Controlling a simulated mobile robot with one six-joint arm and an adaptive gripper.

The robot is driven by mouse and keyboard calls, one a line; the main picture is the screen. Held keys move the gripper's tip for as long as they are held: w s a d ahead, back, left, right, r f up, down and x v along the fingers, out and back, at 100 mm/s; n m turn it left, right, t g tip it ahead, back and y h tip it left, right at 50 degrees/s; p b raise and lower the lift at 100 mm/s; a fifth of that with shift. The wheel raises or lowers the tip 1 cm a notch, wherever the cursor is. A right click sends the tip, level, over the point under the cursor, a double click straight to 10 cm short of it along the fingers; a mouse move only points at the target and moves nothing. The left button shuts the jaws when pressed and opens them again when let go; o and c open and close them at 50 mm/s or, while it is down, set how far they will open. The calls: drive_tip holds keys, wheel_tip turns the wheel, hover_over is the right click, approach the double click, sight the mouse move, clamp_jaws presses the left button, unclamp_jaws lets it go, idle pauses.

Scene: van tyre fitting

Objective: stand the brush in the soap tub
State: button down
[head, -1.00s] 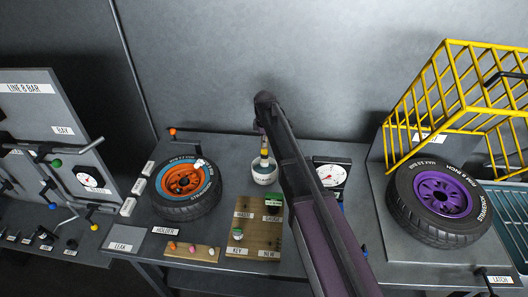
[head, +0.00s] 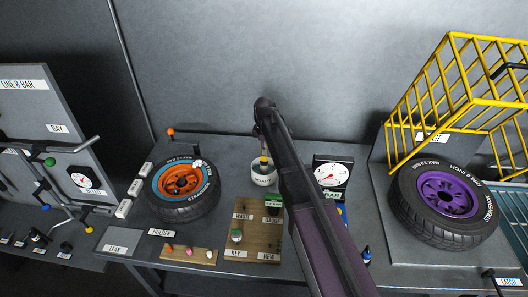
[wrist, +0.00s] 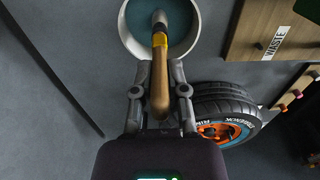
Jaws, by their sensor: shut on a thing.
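The brush (wrist: 160,58) has a wooden handle, a yellow band and a grey lower end. My gripper (wrist: 160,80) is shut on its handle in the wrist view. The soap tub (head: 264,180) is a round white tub labelled SOAP on the bench, and its rim also shows in the wrist view (wrist: 127,36) around blue-green contents. The brush's lower end is over or in the tub's opening; how deep it reaches is hidden. In the head view the brush (head: 263,161) is roughly upright above the tub, below my gripper (head: 261,136).
A tyre with an orange rim (head: 186,210) lies left of the tub. A wooden board (head: 256,237) with labelled places is in front, and a dial gauge (head: 332,174) stands right. A purple-rimmed tyre (head: 445,230) and yellow cage (head: 460,65) are farther right.

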drive_tip(key=shift+f, duration=0.15)
drive_tip(key=c, duration=0.7)
unclamp_jaws()
drive_tip(key=shift+o, duration=0.2)
wheel_tip(320, 180, up, 12)
drive_tip(key=p, duration=1.2)
drive_tip(key=shift+r, duration=0.2)
